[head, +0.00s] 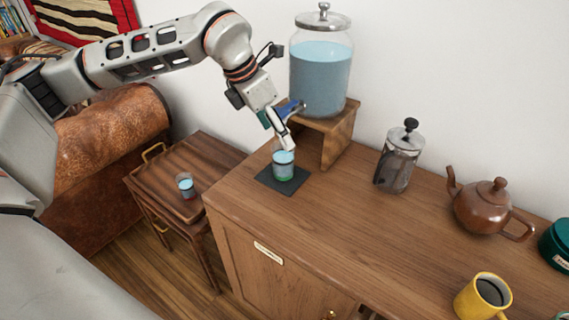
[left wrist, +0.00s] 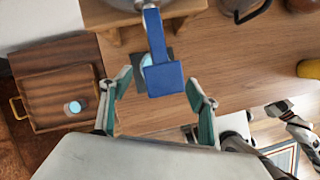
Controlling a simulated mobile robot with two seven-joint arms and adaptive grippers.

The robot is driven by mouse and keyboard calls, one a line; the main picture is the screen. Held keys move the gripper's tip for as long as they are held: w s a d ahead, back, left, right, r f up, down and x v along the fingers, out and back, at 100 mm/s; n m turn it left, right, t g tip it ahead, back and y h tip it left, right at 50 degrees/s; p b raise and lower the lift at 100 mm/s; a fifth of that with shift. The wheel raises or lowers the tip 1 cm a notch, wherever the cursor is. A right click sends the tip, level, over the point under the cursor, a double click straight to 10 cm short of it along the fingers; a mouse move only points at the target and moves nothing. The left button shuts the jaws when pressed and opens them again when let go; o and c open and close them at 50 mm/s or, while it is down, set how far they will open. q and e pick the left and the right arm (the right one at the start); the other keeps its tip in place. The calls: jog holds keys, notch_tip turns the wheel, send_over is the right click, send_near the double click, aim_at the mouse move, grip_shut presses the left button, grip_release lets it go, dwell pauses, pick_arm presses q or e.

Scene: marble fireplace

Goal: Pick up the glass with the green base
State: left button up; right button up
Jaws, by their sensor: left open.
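The glass with the green base (head: 283,166) stands upright on a dark square mat (head: 262,180) on the wooden cabinet, holding pale blue liquid. My left gripper (head: 287,143) points down at the glass's top, partly covering it in the head view. In the left wrist view the left gripper (left wrist: 158,88) is open, its two green-padded fingers wide apart. There the glass (left wrist: 147,62) is mostly hidden behind a blue tap handle (left wrist: 165,80) lying between the fingers. I cannot tell whether a finger touches the glass.
A water dispenser (head: 321,75) stands on a wooden stand (head: 338,140) right behind the glass. A second glass (head: 186,186) is on a lower tray table (head: 160,172) at left. A French press (head: 398,160), teapot (head: 484,208) and yellow mug (head: 470,303) stand right. The cabinet's front middle is clear.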

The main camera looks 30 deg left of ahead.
aim_at(283, 161)
pick_arm(q)
jog(key=x, duration=0.5)
jog(key=shift+w+a+f, duration=0.1)
jog(key=shift+w+a, duration=0.05)
jog(key=shift+a, duration=0.15)
grip_shut()
pick_arm(e)
jog(key=shift+w+r, duration=0.15)
jog(key=shift+w, duration=0.4)
